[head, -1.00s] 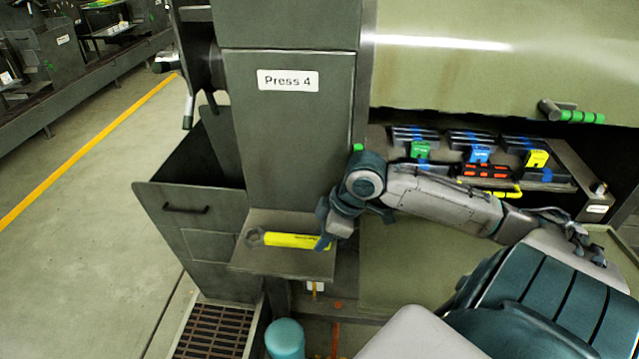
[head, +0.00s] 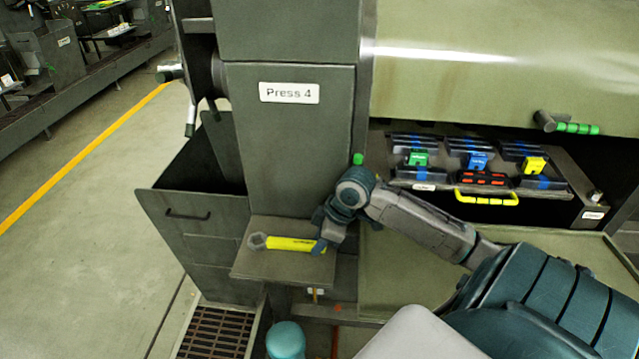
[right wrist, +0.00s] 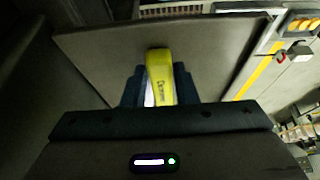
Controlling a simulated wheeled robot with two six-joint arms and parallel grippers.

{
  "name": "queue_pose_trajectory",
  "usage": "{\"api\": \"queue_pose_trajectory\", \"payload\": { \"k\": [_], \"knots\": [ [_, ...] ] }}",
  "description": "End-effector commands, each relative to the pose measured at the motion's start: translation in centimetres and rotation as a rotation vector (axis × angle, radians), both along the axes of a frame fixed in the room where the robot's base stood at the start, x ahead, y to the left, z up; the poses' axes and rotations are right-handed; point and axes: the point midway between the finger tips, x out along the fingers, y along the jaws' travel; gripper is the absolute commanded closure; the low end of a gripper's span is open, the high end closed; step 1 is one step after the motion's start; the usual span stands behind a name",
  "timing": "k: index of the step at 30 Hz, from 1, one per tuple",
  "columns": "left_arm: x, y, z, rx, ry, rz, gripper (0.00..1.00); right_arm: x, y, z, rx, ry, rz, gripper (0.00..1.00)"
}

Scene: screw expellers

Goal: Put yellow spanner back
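The yellow spanner (head: 293,243) shows in the head view at the small grey shelf (head: 268,268) below the "Press 4" sign. It looks level, with its dark ring head to the left. I cannot tell whether it rests on the shelf or is just above it. My right gripper (head: 320,246) is at the right end of its yellow handle. In the right wrist view the spanner handle (right wrist: 160,75) sits between my right gripper's fingers (right wrist: 160,88), which lie close on both sides and look shut on it. The ring head is not clear there. My left gripper is not in view.
An open dark bin (head: 203,187) stands left of the press column. A tray (head: 437,187) of small bins with a yellow handle is at the right. A teal cylinder (head: 285,341) stands below the shelf. Open floor lies to the left.

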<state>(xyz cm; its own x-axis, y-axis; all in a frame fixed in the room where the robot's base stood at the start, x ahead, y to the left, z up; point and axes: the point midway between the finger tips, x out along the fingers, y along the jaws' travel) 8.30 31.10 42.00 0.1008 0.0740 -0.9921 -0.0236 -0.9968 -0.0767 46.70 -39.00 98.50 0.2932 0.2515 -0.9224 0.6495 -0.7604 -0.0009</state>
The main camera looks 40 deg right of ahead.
Motion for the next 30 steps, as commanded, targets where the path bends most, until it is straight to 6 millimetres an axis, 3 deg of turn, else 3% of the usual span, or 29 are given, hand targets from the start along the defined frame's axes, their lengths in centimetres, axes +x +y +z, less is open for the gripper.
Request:
{"api": "queue_pose_trajectory", "payload": {
  "k": [3,14,30],
  "knots": [
    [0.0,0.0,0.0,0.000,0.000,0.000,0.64,0.0,0.0,0.0,0.000,0.000,0.000,0.55],
    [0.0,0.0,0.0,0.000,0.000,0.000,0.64,-0.1,-0.1,0.4,-0.002,0.000,0.001,0.55],
    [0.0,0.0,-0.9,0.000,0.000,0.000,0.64,-1.7,-1.6,5.3,-0.007,0.000,0.002,0.55]
  ]
}}
